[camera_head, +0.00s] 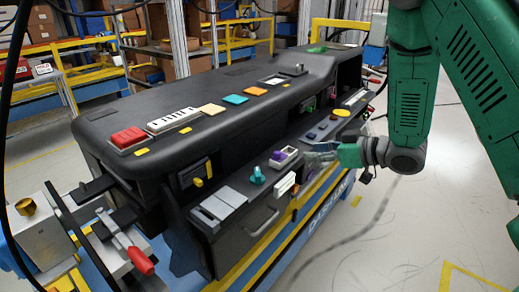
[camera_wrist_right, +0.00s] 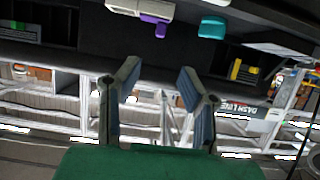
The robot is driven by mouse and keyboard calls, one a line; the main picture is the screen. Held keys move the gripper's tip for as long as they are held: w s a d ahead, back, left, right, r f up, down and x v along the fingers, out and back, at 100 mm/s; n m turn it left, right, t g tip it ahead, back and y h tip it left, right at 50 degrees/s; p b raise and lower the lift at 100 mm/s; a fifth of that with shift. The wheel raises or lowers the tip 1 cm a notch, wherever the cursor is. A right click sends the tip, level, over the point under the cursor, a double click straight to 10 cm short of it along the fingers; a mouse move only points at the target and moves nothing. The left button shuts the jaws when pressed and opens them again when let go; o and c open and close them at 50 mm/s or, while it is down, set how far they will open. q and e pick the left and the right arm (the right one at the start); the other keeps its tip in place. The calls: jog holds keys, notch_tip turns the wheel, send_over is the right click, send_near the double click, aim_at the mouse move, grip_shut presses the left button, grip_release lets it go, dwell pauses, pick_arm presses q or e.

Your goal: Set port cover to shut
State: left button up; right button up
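A white-framed port with a purple part (camera_head: 285,157), which looks like the port and its cover, sits on the lower ledge of the black dashboard module (camera_head: 250,120). It also shows at the top of the right wrist view, as a white housing with a purple tab (camera_wrist_right: 153,24). I cannot tell how far the cover is turned. My right gripper (camera_head: 312,157) is just right of the port in the head view. In the wrist view its two fingers (camera_wrist_right: 158,75) are apart with nothing between them. My left gripper is not in view.
A teal knob (camera_head: 257,175) is left of the port and also shows in the wrist view (camera_wrist_right: 212,27). A handled drawer (camera_head: 262,222) is below. The floor at right is clear.

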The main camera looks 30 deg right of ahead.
aim_at(279, 153)
jog(key=x, duration=1.3)
jog(key=shift+s+f+p, duration=0.1)
jog(key=shift+f+p, duration=0.05)
jog(key=shift+p, duration=0.2)
